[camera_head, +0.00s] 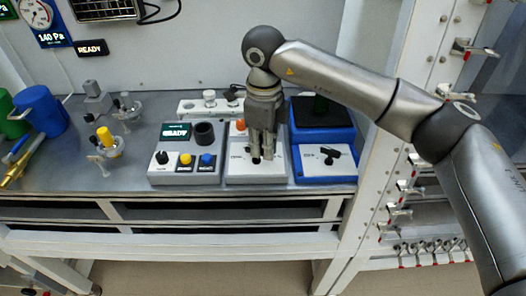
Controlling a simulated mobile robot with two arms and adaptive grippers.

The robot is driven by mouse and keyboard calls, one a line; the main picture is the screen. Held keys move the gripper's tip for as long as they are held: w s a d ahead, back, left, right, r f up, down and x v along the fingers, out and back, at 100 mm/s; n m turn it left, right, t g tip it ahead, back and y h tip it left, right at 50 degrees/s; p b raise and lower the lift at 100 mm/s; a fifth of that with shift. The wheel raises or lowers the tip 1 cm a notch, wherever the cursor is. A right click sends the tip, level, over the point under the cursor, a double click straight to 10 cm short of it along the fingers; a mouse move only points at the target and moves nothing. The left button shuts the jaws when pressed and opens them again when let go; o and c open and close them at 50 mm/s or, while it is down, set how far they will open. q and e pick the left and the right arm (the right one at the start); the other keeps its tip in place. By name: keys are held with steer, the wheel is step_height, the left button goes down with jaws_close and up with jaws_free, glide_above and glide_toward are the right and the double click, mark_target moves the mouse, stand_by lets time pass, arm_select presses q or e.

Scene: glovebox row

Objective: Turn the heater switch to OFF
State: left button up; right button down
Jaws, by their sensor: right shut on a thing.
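My right gripper (262,158) comes down from above onto a white control box (239,175) in the middle of the bench. Its fingers are shut on a small dark knob, most of which they hide; I take it for the heater switch. An orange part (240,126) shows at the back of the same box, left of the gripper. The lettering on the box is too small to read, so I cannot tell the switch position. My left gripper is not in view.
Left is a grey box with black, yellow and blue (207,160) knobs and a "READY" display. Right is a blue-framed box with a black lever (330,152). Valves, a blue cylinder (41,110) and a brass tool lie further left. A white post (385,130) stands right.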

steer(key=shift+w+n, duration=0.1)
steer(key=shift+n, duration=0.5)
steer(key=c, duration=1.5)
jaws_free()
steer(key=shift+r, duration=0.15)
step_height(320, 180, up, 12)
steer(key=shift+f, duration=0.1)
steer(key=shift+f, duration=0.1)
